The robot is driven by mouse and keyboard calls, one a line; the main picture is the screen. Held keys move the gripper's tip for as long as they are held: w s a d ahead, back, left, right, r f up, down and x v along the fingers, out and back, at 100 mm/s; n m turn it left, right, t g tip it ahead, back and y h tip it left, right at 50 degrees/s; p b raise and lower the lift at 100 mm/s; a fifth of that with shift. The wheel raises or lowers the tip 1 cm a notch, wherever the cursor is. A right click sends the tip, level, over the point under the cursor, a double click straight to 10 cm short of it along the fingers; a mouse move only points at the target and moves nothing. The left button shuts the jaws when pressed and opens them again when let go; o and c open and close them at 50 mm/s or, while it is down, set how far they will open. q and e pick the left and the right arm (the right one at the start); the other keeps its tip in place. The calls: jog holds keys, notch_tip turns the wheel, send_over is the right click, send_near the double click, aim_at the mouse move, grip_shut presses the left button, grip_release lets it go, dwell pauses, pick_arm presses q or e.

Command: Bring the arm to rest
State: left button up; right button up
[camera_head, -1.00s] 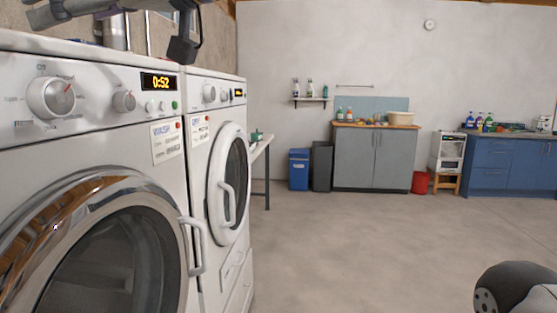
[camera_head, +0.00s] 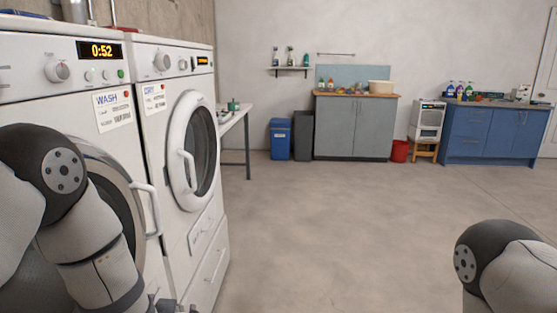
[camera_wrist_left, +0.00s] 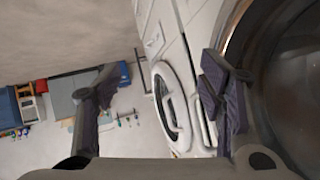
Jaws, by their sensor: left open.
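My left arm (camera_head: 85,225) is folded low at the left in the head view, in front of the washer (camera_head: 60,110). Only a small part of the left gripper shows at the bottom edge there. In the left wrist view its two dark fingers (camera_wrist_left: 165,75) are spread apart with nothing between them. Of my right arm (camera_head: 505,262) only a rounded grey and white part shows at the lower right. The right gripper is out of view.
The washer reads 0:52 and stands beside the dryer (camera_head: 150,130); both doors look closed. The left arm hides part of the washer door. A table (camera_head: 238,118), blue bin (camera_head: 280,139), grey cabinet (camera_head: 335,128) and blue counter (camera_head: 490,135) stand farther back. The middle floor is clear.

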pick_arm(q)
jog(key=s+f+g+h, duration=0.2)
jog(key=s+f+g, duration=0.3)
jog(key=s+f, duration=0.75)
jog(key=s+f+g+h, duration=0.1)
jog(key=s+g, duration=0.6)
jog(key=s, duration=1.9)
jog(key=shift+f+h, duration=0.3)
jog(key=shift+w, duration=0.15)
